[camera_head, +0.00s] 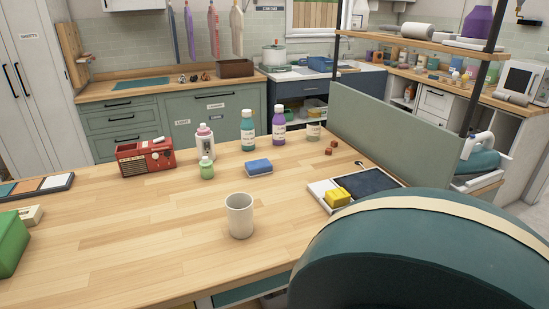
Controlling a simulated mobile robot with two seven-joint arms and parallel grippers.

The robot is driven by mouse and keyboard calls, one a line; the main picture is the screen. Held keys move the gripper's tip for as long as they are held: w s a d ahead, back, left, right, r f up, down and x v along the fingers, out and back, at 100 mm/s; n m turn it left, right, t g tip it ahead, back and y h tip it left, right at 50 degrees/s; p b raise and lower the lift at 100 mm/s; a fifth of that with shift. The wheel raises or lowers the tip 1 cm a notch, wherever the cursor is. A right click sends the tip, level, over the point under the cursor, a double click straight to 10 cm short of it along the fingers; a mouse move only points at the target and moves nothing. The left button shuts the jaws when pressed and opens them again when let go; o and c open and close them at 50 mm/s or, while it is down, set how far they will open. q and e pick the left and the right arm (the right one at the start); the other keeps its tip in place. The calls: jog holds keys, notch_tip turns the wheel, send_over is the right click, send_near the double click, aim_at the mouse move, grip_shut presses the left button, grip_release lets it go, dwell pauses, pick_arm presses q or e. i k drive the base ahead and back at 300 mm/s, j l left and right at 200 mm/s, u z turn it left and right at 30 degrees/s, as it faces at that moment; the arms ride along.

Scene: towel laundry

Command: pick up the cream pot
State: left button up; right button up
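A cream cylindrical pot or cup (240,216) stands upright and open-topped on the near part of the wooden table (130,240). Nothing touches it. Another pale, lidded pot (273,55) stands on the far counter at the back. A small pale jar (313,131) stands at the table's far right. Neither of my grippers is in view.
A tray (322,193) with a yellow block lies right. A large teal rounded thing (420,255) fills the lower right. The table left of the pot is clear.

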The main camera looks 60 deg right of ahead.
aim_at(239, 206)
jog(key=z, duration=1.55)
